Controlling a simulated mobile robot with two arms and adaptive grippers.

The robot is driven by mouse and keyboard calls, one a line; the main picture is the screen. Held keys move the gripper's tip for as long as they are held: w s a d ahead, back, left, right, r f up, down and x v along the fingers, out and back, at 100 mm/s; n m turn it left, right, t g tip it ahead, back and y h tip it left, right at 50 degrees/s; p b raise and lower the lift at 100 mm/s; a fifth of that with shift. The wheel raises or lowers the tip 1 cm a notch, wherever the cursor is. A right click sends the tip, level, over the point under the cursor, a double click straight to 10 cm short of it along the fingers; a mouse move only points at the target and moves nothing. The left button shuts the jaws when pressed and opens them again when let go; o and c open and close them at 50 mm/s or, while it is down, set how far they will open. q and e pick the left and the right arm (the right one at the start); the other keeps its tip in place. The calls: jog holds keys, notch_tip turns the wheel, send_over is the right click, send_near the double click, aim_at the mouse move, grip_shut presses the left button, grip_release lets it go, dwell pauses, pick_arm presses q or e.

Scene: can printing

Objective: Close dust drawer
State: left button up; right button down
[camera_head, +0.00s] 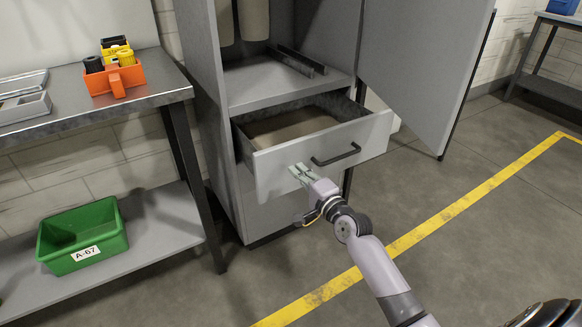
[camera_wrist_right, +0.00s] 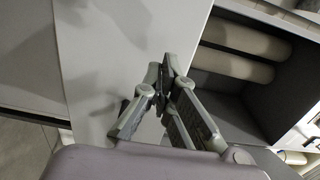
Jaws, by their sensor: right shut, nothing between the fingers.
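The dust drawer (camera_head: 320,152) is pulled out of the grey cabinet in the head view, and brown dust (camera_head: 290,127) covers its floor. Its dark bar handle (camera_head: 336,155) is on the front panel. My right gripper (camera_head: 299,171) is shut and empty, with its fingertips at the left part of the drawer front, left of the handle. I cannot tell if they touch the panel. In the right wrist view, the closed fingers (camera_wrist_right: 168,85) show in front of a pale panel. My left gripper is not in view.
The cabinet door (camera_head: 425,65) hangs open at the right. Cylindrical rolls (camera_head: 253,18) are in the cabinet above the drawer. A metal table (camera_head: 160,80) with an orange holder (camera_head: 115,78) stands left, with a green bin (camera_head: 82,237) on its lower shelf.

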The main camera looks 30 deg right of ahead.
aim_at(286, 159)
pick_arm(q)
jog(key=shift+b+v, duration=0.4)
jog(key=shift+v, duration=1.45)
pick_arm(e)
jog(key=shift+w+a, duration=0.15)
jog(key=shift+w, duration=2)
